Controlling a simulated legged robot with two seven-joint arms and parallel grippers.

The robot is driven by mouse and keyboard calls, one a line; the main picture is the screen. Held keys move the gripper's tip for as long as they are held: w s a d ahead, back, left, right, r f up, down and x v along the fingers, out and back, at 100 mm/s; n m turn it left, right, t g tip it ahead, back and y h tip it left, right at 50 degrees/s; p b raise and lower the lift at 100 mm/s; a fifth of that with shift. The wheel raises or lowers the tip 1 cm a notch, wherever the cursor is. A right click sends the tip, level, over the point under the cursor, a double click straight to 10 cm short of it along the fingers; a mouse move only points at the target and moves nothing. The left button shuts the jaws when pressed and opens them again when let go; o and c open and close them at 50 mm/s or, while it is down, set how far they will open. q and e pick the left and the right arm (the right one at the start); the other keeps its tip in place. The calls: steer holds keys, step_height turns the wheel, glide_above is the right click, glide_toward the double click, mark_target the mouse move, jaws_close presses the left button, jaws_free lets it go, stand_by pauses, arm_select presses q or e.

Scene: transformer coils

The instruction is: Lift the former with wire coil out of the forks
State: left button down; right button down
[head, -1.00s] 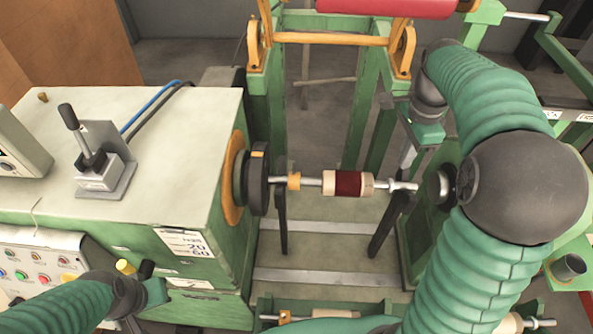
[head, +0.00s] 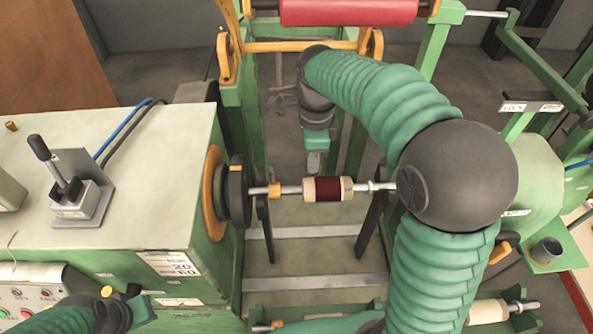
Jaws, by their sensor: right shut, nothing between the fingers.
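The former with wire coil (head: 328,188) is a dark red winding between cream end pieces on a metal shaft. The shaft lies level across two dark forks, the left one (head: 265,228) and the right one (head: 370,228). My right gripper (head: 313,165) is just behind and above the coil in the head view, pointing down, shut and empty. I cannot tell whether it touches the coil. My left gripper (head: 138,312) is at the lower left by the machine's front, far from the coil; its fingers are not clear.
The green winding machine (head: 130,170) with its dark chuck (head: 238,193) stands left of the shaft. A red roll (head: 345,10) sits on a green frame behind. My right arm covers the shaft's right end. Another shaft with a cream former (head: 488,312) lies at the front.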

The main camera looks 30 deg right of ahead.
steer(key=w+a+f+p, duration=0.1)
steer(key=a+f, duration=0.2)
steer(key=f, duration=0.2)
steer(key=shift+w+a, duration=0.15)
steer(key=shift+w, duration=0.2)
steer(key=shift+s+d+p, duration=0.35)
steer(key=shift+d+p, duration=0.05)
steer(key=shift+d, duration=0.15)
steer(key=shift+d, duration=0.2)
